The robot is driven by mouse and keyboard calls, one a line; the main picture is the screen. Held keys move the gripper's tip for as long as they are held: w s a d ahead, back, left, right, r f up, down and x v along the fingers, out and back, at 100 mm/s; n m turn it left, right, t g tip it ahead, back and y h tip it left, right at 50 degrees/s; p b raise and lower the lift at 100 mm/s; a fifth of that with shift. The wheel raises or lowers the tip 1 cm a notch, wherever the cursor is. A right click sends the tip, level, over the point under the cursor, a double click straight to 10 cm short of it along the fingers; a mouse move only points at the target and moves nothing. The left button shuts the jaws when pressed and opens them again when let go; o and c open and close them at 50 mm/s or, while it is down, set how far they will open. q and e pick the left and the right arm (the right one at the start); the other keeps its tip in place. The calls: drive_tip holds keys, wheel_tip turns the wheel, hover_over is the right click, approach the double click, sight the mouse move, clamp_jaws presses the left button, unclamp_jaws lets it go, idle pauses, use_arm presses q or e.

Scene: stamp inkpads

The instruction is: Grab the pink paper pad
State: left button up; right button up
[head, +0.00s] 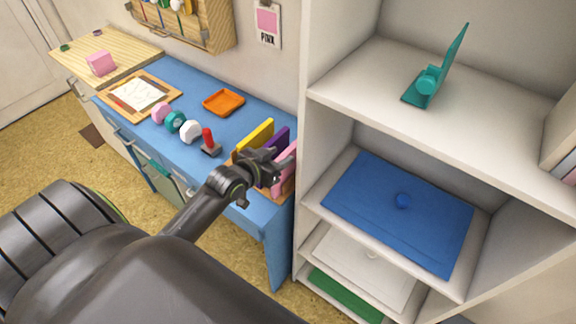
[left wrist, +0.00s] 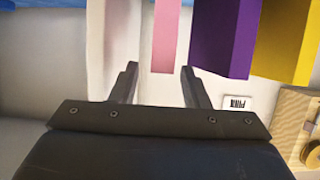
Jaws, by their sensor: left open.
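The pink paper pad (head: 287,160) stands upright at the right end of a row of coloured pads on the blue desk, partly hidden by my left gripper (head: 277,168) in the head view. In the left wrist view the pink pad (left wrist: 166,36) hangs into the picture from the top, lined up with the gap between the fingers of my left gripper (left wrist: 160,82). The fingers are apart with nothing held between them. I cannot tell how far the pad reaches between them. My right gripper is not in view.
The purple pad (left wrist: 222,38) and yellow pad (left wrist: 285,40) stand beside the pink one. A white shelf unit (head: 310,150) rises close on the right. A red-handled stamp (head: 209,142), an orange tray (head: 223,101) and several round stampers sit farther along the blue desk (head: 190,77).

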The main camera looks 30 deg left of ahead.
sight(286, 152)
use_arm(q)
drive_tip(key=shift+x, duration=1.7)
drive_tip(key=shift+c, duration=0.3)
clamp_jaws()
drive_tip(key=shift+r, duration=0.1)
